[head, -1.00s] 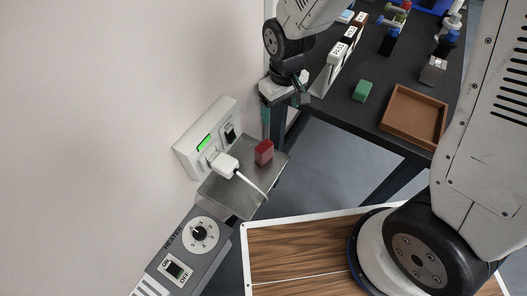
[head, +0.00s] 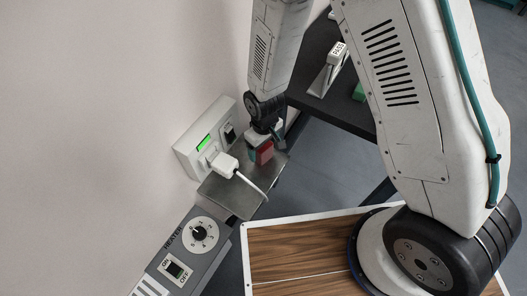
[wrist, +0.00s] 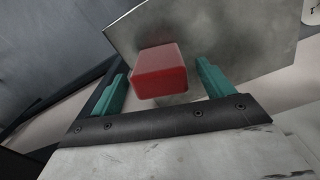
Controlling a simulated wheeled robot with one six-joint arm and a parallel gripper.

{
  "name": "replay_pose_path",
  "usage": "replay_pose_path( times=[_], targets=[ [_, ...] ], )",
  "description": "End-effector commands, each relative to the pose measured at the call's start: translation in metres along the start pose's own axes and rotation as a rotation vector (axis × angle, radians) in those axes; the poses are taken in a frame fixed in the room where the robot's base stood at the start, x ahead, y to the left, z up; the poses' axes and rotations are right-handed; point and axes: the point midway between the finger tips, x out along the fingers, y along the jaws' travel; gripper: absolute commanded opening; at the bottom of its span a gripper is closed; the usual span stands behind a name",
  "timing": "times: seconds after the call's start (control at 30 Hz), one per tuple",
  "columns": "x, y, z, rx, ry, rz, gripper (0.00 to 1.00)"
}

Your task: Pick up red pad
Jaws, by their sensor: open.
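The red pad (head: 264,153) is a small red block standing on a grey metal shelf (head: 232,197) beside the wall socket. In the wrist view the red pad (wrist: 160,72) lies between the two teal fingers of my gripper (wrist: 160,88), with a gap on each side. My gripper (head: 266,146) is open and reaches down over the pad from above in the head view. Its fingers partly hide the pad there.
A white plug (head: 223,164) with a cable sits in the wall socket panel (head: 196,140), close left of the pad. A heater control box (head: 187,252) is at the lower left. A dark table (head: 345,107) with a PASS sign (head: 336,55) stands behind to the right.

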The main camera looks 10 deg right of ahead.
Motion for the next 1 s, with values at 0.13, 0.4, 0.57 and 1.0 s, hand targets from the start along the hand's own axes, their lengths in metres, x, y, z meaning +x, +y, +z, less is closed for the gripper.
replay_pose_path(
  times=[0.13, 0.4, 0.57, 1.0],
  targets=[
    [0.006, 0.000, 0.000, 0.000, 0.000, 0.000, 0.80],
    [0.005, 0.000, 0.000, 0.000, 0.000, 0.000, 0.49],
    [0.005, 0.000, 0.000, 0.000, 0.001, 0.000, 0.29],
    [-0.006, 0.001, -0.001, 0.001, 0.002, 0.000, 0.29]
  ],
)
